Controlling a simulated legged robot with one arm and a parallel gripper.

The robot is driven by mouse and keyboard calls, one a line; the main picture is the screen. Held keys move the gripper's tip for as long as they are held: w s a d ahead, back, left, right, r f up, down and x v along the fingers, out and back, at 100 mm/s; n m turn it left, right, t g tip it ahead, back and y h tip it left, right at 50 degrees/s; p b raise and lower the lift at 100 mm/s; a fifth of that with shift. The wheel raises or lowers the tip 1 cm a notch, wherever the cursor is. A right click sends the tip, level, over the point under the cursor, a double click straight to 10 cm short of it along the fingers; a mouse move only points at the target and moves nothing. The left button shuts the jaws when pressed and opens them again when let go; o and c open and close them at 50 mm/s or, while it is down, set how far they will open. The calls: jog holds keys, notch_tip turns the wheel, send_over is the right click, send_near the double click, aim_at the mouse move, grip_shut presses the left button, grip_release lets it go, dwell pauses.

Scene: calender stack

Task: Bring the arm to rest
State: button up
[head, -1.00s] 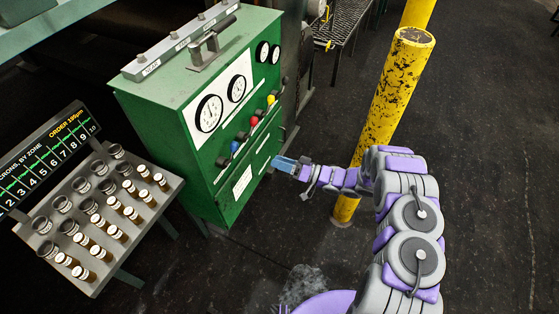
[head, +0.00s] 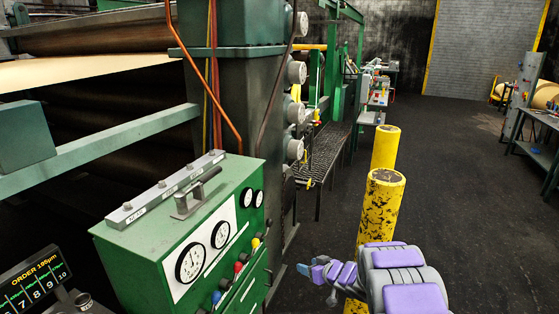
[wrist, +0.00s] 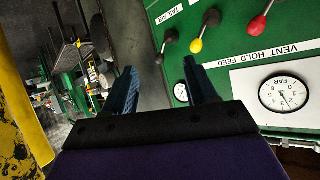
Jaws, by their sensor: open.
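My gripper (head: 310,271) shows small at the lower middle of the head view, at the end of my purple and grey arm. It is to the right of the green control cabinet (head: 125,249) and in front of the yellow posts. In the wrist view my gripper (wrist: 165,88) has its two blue fingers apart with nothing between them.
The cabinet carries gauges (head: 191,263) and coloured levers (wrist: 195,46). A scuffed yellow post (head: 383,205) stands close behind my arm, with another (head: 385,147) beyond. A large roller machine (head: 228,108) fills the left. Dark floor (head: 455,150) is open at right.

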jog(key=s+d+r+m+h, duration=0.3)
jog(key=s+d+r+h, duration=0.3)
jog(key=d+r, duration=0.45)
jog(key=s+d+r+m+g+h+b, duration=0.1)
jog(key=s+d+r+g+h, duration=0.1)
jog(key=s, duration=0.4)
jog(key=s+d+r+m+g+h, duration=0.1)
jog(key=s+d+r+g+h, duration=0.1)
jog(key=s, duration=0.4)
jog(key=s+a+g+y, duration=0.1)
jog(key=s+a+g, duration=0.1)
jog(key=s, duration=1)
jog(key=s+a+r+g+y+b, duration=0.1)
jog(key=s+a+g, duration=0.2)
jog(key=s, duration=1)
jog(key=s+a+r+g+y, duration=0.1)
jog(key=s+a+g, duration=0.2)
jog(key=s, duration=1)
jog(key=a, duration=0.3)
